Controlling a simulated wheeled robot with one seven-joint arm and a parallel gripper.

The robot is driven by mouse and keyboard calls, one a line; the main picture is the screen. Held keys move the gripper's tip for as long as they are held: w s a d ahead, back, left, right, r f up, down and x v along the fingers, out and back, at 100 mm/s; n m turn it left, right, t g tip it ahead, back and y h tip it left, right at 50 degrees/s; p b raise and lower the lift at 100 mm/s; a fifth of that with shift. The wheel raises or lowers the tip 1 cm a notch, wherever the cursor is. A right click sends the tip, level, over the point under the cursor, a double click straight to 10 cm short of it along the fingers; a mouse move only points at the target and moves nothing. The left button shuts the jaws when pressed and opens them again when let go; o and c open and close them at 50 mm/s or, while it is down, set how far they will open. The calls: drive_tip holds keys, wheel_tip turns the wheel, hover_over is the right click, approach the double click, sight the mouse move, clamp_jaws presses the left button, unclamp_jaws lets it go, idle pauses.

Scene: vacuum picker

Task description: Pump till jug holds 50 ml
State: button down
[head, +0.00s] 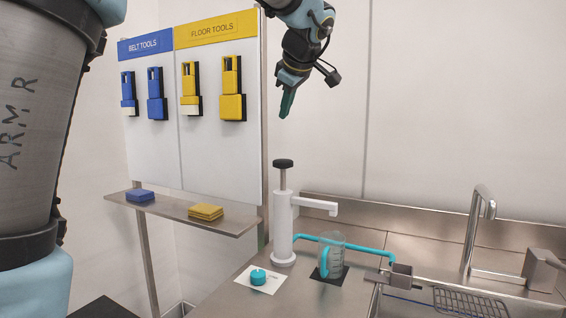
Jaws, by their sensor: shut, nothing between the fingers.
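A white hand pump (283,222) stands upright on the steel counter, its black knob (283,163) raised on a bare metal rod. Its white spout (318,204) points right, above a clear measuring jug (331,254) with a cyan handle. The jug stands on a black pad (327,275). I cannot read its scale or tell any liquid level. A cyan hose (350,246) runs behind the jug to a small metal box at the sink. My gripper (286,108) is shut and empty, pointing down above the pump knob and clear of it.
A cyan cap-like object (258,277) sits on a white card left of the jug. A steel shelf (180,211) with blue and yellow pads is at the left, below hanging tools. A sink with a tall tap (478,225) is at the right.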

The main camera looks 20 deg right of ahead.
drive_tip(key=b, duration=0.5)
hover_over(285, 161)
drive_tip(key=f, duration=0.7)
drive_tip(key=shift+s+f, duration=0.2)
drive_tip(key=shift+f, duration=0.05)
drive_tip(key=shift+f+b, duration=0.75)
drive_tip(key=shift+b, duration=0.05)
idle(0.9)
drive_tip(key=shift+f+b, duration=0.4)
drive_tip(key=shift+b, duration=0.3)
